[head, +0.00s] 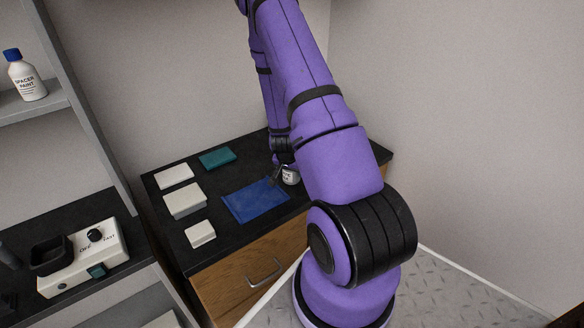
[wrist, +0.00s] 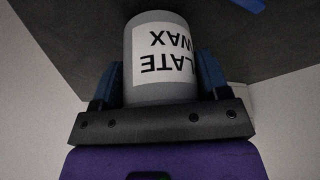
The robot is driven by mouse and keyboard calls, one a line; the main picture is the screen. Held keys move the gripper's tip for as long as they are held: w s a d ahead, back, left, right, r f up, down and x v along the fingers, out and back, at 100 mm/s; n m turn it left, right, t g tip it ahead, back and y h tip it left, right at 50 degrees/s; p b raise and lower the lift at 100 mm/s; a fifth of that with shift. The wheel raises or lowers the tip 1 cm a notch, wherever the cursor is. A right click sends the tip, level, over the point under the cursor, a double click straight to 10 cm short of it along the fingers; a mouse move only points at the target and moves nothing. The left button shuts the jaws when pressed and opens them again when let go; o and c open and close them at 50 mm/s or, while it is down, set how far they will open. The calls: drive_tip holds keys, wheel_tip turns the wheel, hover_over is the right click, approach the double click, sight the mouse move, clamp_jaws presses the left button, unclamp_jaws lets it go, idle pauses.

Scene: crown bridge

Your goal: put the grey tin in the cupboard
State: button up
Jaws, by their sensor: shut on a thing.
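The grey tin (wrist: 160,92) has a white label reading "LATE WAX", upside down in the wrist view. My gripper (wrist: 160,85) is shut on it, with one blue finger on each side. In the head view the tin (head: 291,177) shows as a small pale shape at my gripper (head: 284,168), just right of the blue mat. My arm hides part of it. I cannot tell whether the tin touches the black worktop. A wooden front with a metal handle (head: 263,272) is below the worktop, shut; no open cupboard is seen.
The blue mat (head: 250,203) lies on the black worktop (head: 232,245). Pale boxes (head: 185,201) and a teal box (head: 217,158) lie left of it. Grey shelves with a bottle (head: 27,78) and a white switch device (head: 98,262) stand at the left. Walls close the back and right.

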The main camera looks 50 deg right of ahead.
drive_tip(key=shift+f, duration=0.3)
drive_tip(key=shift+f, duration=0.15)
drive_tip(key=o, duration=1.1)
drive_tip(key=a+r+n+t+y, duration=0.1)
drive_tip(key=a+r+n, duration=0.1)
drive_tip(key=a+r, duration=0.7)
drive_tip(key=a+r+n+t+y, duration=0.15)
drive_tip(key=a+r, duration=0.25)
drive_tip(key=r, duration=0.8)
drive_tip(key=a+r+n+y, duration=0.1)
drive_tip(key=a+r+n, duration=0.2)
drive_tip(key=a+r, duration=0.6)
drive_tip(key=s+a+r+n, duration=0.2)
drive_tip(key=s+a+r, duration=0.1)
drive_tip(key=s+r, duration=0.2)
drive_tip(key=s+a+r+n, duration=0.3)
drive_tip(key=s+r, duration=0.3)
drive_tip(key=s, duration=0.1)
drive_tip(key=s+a+r+n+t, duration=0.1)
drive_tip(key=s+a+r+n, duration=0.1)
drive_tip(key=s+r, duration=0.3)
drive_tip(key=shift+s+a+r+n+y, duration=0.2)
drive_tip(key=shift+s+a, duration=0.1)
drive_tip(key=shift+s, duration=0.15)
drive_tip(key=shift+s+a+r+n+y, duration=0.15)
drive_tip(key=shift+s+a+r, duration=0.1)
drive_tip(key=shift+s, duration=0.15)
